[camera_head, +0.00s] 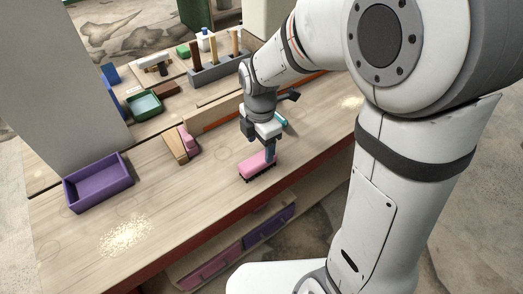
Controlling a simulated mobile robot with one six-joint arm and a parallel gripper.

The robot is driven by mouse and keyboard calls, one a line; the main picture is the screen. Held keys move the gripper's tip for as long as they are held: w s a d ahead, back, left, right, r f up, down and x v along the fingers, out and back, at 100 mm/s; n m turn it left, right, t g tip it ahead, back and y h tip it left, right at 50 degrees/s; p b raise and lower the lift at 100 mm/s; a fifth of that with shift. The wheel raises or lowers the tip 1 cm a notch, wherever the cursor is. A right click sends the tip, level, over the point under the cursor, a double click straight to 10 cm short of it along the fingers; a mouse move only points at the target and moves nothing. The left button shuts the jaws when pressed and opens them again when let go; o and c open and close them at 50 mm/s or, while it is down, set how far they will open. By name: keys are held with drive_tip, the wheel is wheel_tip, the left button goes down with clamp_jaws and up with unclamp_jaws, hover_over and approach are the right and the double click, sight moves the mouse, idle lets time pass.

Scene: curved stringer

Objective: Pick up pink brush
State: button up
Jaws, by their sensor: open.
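The pink brush (257,166) lies on the wooden bench top near its front edge, with dark bristles along its lower side. My gripper (270,154) is open and points down at the right end of the brush. A finger shows right against or just in front of that end. I cannot tell whether the fingers touch the brush.
A purple tray (99,184) stands at the left, with pale shavings (125,236) in front. A wooden block with a pink part (183,145) lies mid-bench. A green tray (145,105) and a grey tool holder (217,72) stand behind. A teal item (281,118) is behind my gripper.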

sight(260, 158)
drive_tip(key=shift+a+f+n, duration=0.2)
drive_tip(key=shift+f+n, duration=0.1)
drive_tip(key=shift+f, duration=0.05)
drive_tip(key=f, duration=0.7)
drive_tip(key=shift+w+d+f, duration=0.1)
drive_tip(key=shift+w+f, duration=0.1)
drive_tip(key=shift+c, duration=0.5)
drive_tip(key=c, duration=1)
